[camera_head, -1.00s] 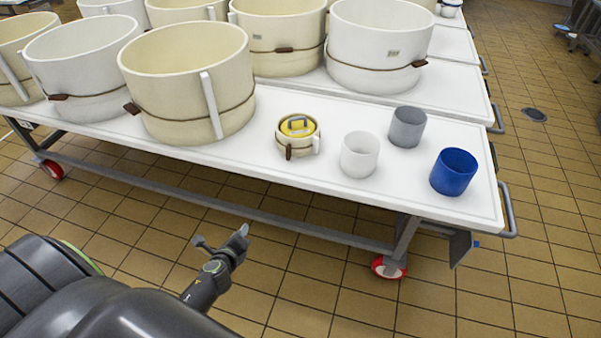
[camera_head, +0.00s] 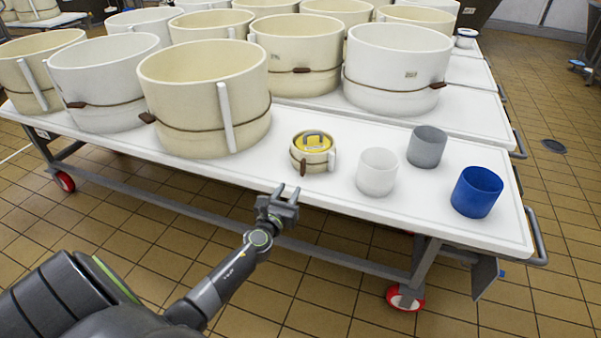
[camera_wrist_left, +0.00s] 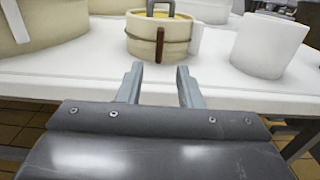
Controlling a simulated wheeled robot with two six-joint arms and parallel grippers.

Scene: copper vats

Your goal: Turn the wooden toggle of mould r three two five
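A small cream mould (camera_head: 313,157) with a yellow lid and grey handle stands near the front edge of the white table. A brown wooden toggle (camera_head: 303,168) hangs on the cord around its front. In the left wrist view the mould (camera_wrist_left: 143,40) is straight ahead, with the toggle (camera_wrist_left: 160,43) upright on its side. My left gripper (camera_head: 286,192) is open and empty, just in front of the table edge and short of the mould. In the wrist view its fingers (camera_wrist_left: 160,85) are apart below the toggle. No label is readable on the small mould. My right gripper is not in view.
A white cup (camera_head: 377,173), a grey cup (camera_head: 427,147) and a blue cup (camera_head: 477,192) stand to the right of the small mould. A large cream mould (camera_head: 205,105) stands to its left. Several more large moulds fill the tables behind.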

